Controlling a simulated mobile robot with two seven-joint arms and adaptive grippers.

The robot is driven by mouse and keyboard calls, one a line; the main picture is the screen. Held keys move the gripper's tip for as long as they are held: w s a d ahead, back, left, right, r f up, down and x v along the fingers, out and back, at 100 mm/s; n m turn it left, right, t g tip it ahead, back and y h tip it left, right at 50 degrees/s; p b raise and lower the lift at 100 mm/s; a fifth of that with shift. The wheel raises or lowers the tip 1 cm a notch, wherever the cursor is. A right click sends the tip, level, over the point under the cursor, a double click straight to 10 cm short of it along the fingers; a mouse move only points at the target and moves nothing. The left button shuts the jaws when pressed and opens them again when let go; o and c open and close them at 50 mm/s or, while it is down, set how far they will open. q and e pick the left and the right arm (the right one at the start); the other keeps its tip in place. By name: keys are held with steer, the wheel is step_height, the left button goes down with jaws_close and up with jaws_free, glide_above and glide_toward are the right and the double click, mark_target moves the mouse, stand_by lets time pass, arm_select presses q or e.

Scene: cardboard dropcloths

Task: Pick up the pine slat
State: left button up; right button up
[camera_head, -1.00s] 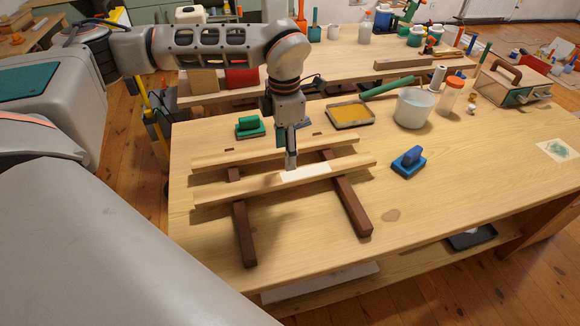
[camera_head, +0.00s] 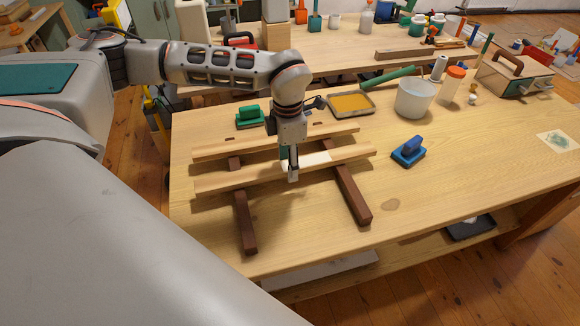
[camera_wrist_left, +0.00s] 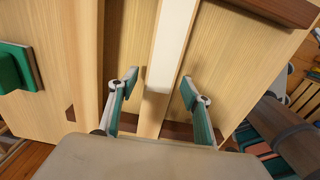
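Two pine slats lie across two dark brown bars on the workbench. The front pine slat (camera_head: 232,181) has a white patch near its middle; it also shows in the left wrist view (camera_wrist_left: 173,45), running between the fingers. The rear pine slat (camera_head: 222,151) lies behind it, roughly parallel. My left gripper (camera_head: 290,168) points down at the front slat beside the white patch. In the left wrist view the gripper (camera_wrist_left: 159,87) is open, one finger on each side of the slat, with gaps showing. My right gripper is not in view.
The dark bars (camera_head: 351,195) stick out toward the bench's front. A green-handled block (camera_head: 250,117) stands behind the slats, a blue one (camera_head: 408,153) to the right. A yellow tray (camera_head: 351,103) and a white bucket (camera_head: 414,98) stand farther back. The bench's (camera_head: 460,190) right front is clear.

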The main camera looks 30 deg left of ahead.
arm_select(q)
steer(key=c, duration=1)
steer(key=shift+c, duration=0.2)
steer(key=shift+r, duration=0.1)
